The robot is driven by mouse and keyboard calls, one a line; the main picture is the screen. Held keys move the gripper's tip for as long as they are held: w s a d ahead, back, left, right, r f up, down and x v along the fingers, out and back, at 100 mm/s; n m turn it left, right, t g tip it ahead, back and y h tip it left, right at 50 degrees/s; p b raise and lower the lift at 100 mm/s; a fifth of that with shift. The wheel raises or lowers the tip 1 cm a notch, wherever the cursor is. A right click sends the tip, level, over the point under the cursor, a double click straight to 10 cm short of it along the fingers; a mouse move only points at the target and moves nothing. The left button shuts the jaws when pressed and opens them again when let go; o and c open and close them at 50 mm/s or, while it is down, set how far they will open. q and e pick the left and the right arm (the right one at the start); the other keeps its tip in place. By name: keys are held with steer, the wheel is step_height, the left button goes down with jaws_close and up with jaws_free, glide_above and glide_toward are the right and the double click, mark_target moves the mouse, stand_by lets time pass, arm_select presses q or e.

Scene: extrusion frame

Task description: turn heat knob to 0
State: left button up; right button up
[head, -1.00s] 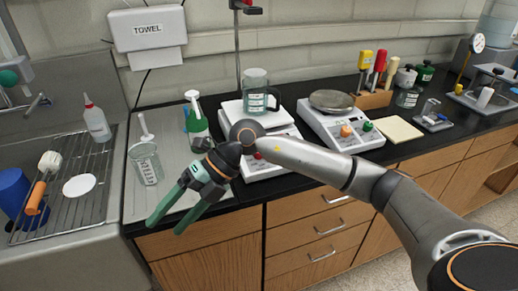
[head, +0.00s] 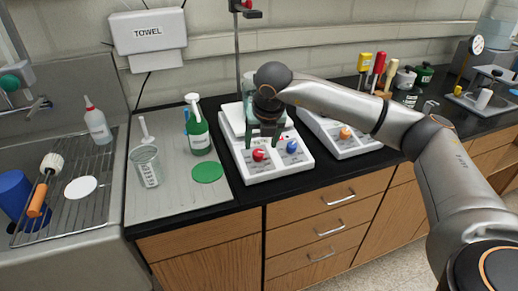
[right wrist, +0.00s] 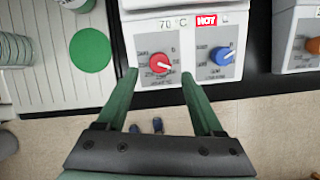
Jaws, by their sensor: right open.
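The hot plate (head: 236,160) stands on the counter with a red knob (head: 259,155) and a blue knob (head: 292,147) on its front. In the right wrist view, the red knob (right wrist: 160,62) has a numbered dial, and its white mark points to the lower right. The blue knob (right wrist: 222,56) is right of it. The display above reads 70 °C beside a red HOT label (right wrist: 206,21). My right gripper (head: 265,143) is open in front of the panel. In its wrist view, its green fingers (right wrist: 160,74) are on either side of the red knob, apart from it. My left gripper is not in view.
A beaker (head: 248,85) behind my gripper is partly hidden. A second device with an orange knob (head: 345,133) stands close on the right. A green disc (head: 207,171), a spray bottle (head: 199,132) and a glass beaker (head: 147,168) are on the left.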

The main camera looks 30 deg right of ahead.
mark_target(259, 153)
steer(key=shift+p+x, duration=0.35)
steer(key=shift+x, duration=2.3)
jaws_close()
